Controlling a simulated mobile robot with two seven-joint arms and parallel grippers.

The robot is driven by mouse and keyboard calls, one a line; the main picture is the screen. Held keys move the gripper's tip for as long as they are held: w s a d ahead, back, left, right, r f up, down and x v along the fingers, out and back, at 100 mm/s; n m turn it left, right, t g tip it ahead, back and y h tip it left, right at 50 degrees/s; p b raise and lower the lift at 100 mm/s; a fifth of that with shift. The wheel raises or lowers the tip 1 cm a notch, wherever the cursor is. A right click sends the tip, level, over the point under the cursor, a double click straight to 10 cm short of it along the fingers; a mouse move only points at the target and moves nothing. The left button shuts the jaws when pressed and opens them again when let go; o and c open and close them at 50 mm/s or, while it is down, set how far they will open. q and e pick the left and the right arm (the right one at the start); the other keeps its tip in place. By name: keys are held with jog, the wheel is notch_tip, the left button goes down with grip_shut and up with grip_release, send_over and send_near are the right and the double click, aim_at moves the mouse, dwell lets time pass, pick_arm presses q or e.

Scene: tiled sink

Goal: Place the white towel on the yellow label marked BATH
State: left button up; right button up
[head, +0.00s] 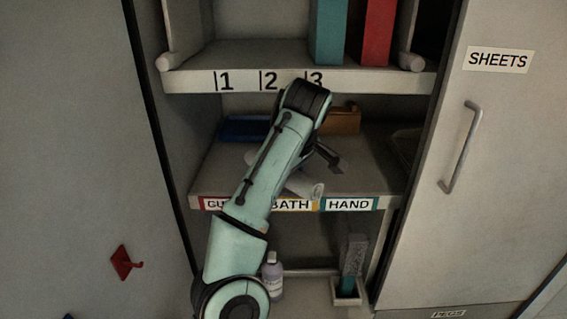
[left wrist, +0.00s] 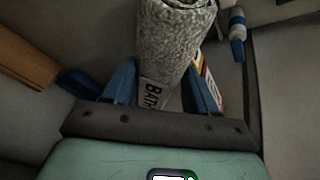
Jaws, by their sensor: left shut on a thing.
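The white towel is a roll (head: 305,188) above the middle shelf in the head view, partly hidden by my left arm. In the left wrist view the textured towel roll (left wrist: 176,45) lies between the blue fingers of my left gripper (left wrist: 165,90), which is shut on it. In the head view the gripper (head: 325,160) is inside the middle shelf space. The BATH label (head: 292,205) is on the shelf's front edge, just below the towel, with its left part hidden by my arm. It also shows in the left wrist view (left wrist: 153,95). Whether the towel touches the shelf I cannot tell.
The HAND label (head: 348,204) is right of BATH; a partly hidden red-edged label is left. A blue item (head: 243,128) and a brown box (head: 343,120) stand at the shelf's back. The numbered shelf (head: 350,82) is above. A bottle (head: 272,275) stands below.

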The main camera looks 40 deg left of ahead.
pick_arm(q)
jog(key=shift+w+a+r+p, duration=0.15)
jog(key=shift+w+a+p, duration=0.25)
jog(key=shift+a, duration=0.25)
jog(key=shift+w+a+r+p, duration=0.1)
jog(key=shift+w+a+p, duration=0.2)
jog(key=shift+a+p, duration=0.25)
jog(key=x, duration=0.1)
jog(key=b+x, duration=0.1)
jog(key=shift+w+a+f, duration=0.1)
jog(key=shift+w+f, duration=0.15)
jog(key=shift+w, duration=0.05)
jog(key=shift+s, duration=0.1)
jog(key=shift+s+r, duration=0.2)
jog(key=shift+s, duration=0.1)
jog(key=shift+w+f, duration=0.1)
jog(key=shift+w, duration=0.05)
jog(key=o, duration=0.7)
jog(key=shift+w+f, duration=0.15)
jog(key=o, duration=0.4)
